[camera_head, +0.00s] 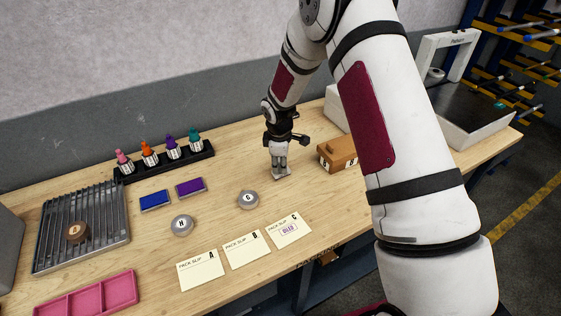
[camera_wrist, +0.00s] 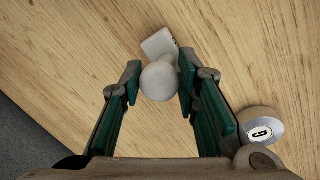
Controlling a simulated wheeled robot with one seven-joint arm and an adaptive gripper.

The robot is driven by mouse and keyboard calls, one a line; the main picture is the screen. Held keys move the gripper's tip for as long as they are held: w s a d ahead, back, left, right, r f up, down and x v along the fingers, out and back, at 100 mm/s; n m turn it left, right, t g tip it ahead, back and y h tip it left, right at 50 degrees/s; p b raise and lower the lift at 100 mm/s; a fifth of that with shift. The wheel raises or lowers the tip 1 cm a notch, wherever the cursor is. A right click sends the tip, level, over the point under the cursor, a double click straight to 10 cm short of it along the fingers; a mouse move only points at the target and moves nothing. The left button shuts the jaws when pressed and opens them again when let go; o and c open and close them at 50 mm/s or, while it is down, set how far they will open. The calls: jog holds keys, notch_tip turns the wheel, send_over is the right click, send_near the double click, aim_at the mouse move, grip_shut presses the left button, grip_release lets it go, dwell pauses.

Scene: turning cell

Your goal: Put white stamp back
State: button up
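The white stamp (camera_head: 281,174) stands on the wooden table, below my gripper (camera_head: 279,150). In the wrist view, the white stamp's round knob (camera_wrist: 159,81) lies between my two fingers (camera_wrist: 157,82), with its pale base beyond it. Narrow gaps show beside the knob, so the fingers look open around it. A black rack (camera_head: 166,163) at the back holds several coloured pieces in pink, orange, purple and teal. Whether the rack has a free place is too small to tell.
Silver round pieces H (camera_head: 182,225) and G (camera_head: 248,199) stand left of my gripper. A brown box (camera_head: 337,153) is close on the right. Blue (camera_head: 155,201) and purple (camera_head: 189,187) pads, slip C (camera_head: 289,230), a slatted tray (camera_head: 50,236) and a pink tray (camera_head: 93,297) also lie here.

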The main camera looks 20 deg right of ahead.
jog(key=shift+o, duration=0.5)
jog(key=shift+r, duration=0.25)
jog(key=s+r+m+t+b, duration=0.15)
jog(key=s+r, duration=0.25)
jog(key=r, duration=0.7)
jog(key=s+r+m+g, duration=0.15)
jog(key=s+r, duration=0.25)
jog(key=r, duration=0.7)
jog(key=s+r+m+t, duration=0.1)
jog(key=s+r+m, duration=0.4)
jog(key=s, duration=0.8)
jog(key=s+r+m+t, duration=0.2)
jog(key=s+r+m, duration=0.3)
jog(key=s, duration=0.8)
jog(key=shift+r+t+y, duration=0.3)
jog(key=shift+r+y, duration=0.1)
jog(key=shift+r, duration=0.5)
jog(key=shift+d, duration=0.1)
